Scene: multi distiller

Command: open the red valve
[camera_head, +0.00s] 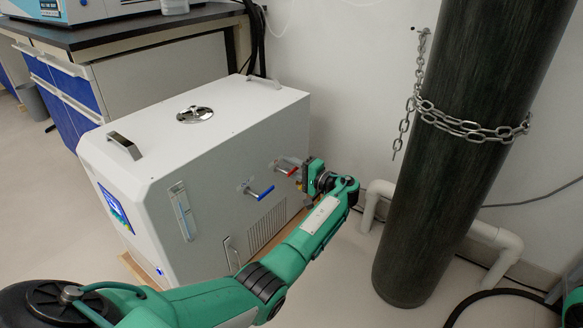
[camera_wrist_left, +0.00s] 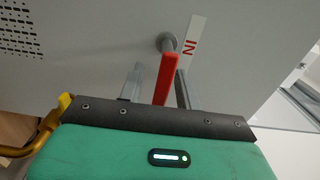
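The red valve (camera_head: 285,168) is a lever handle on the side panel of the white machine. In the left wrist view the red handle (camera_wrist_left: 166,76) points toward my gripper from a grey stem, beside a label reading "IN". My left gripper (camera_head: 302,182) is at the panel, close to the red valve. In the wrist view its two grey fingers (camera_wrist_left: 159,74) are apart, one on each side of the handle. There is a gap at the left finger; the right finger is close to the handle, and I cannot tell whether it touches. My right gripper is not in view.
A blue-handled valve (camera_head: 260,192) sits on the same panel, left of the red one. The white machine (camera_head: 220,130) has top handles and a vent. A dark gas cylinder (camera_head: 450,150) with a chain (camera_head: 470,127) stands at right. White pipes (camera_head: 495,238) run along the wall.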

